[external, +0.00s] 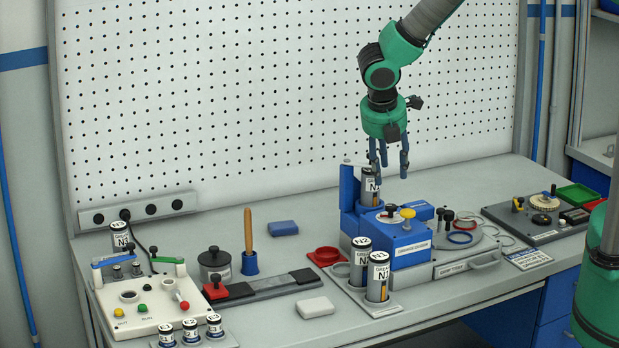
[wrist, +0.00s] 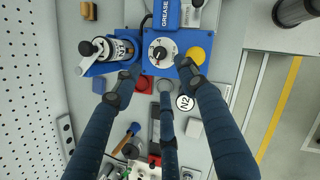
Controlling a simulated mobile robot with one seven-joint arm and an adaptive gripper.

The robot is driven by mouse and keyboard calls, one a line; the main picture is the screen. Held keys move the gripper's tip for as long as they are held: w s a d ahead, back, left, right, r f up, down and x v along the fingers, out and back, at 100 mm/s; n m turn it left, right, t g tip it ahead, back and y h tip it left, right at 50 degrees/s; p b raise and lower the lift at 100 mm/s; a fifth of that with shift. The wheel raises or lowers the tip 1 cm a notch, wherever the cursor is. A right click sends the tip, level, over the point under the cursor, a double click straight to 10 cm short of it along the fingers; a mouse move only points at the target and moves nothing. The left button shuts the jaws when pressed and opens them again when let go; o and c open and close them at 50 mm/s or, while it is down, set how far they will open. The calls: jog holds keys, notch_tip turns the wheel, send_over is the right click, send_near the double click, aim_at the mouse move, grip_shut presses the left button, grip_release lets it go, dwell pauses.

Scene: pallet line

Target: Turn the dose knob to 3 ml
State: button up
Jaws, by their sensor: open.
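The blue grease doser (external: 408,243) stands on the bench right of centre. Its dose knob (wrist: 158,53) is dark with a small red mark, on a round white dial; the dial's figures are too small to read. The knob also shows on the doser's top in the external view (external: 389,212). A yellow button (wrist: 195,55) is just right of the dial in the wrist view. My gripper (external: 389,170) hangs above the doser, three dark fingers pointing down, open and empty. In the wrist view its fingertips (wrist: 162,78) are spread around the dial's near side, apart from the knob.
A grease cartridge (external: 370,186) stands upright in the doser's back holder, close to my fingers. A grey round fixture (external: 462,237) is to the right. The air above is free.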

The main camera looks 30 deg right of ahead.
aim_at(391, 206)
jog(key=x, duration=1.1)
grip_shut()
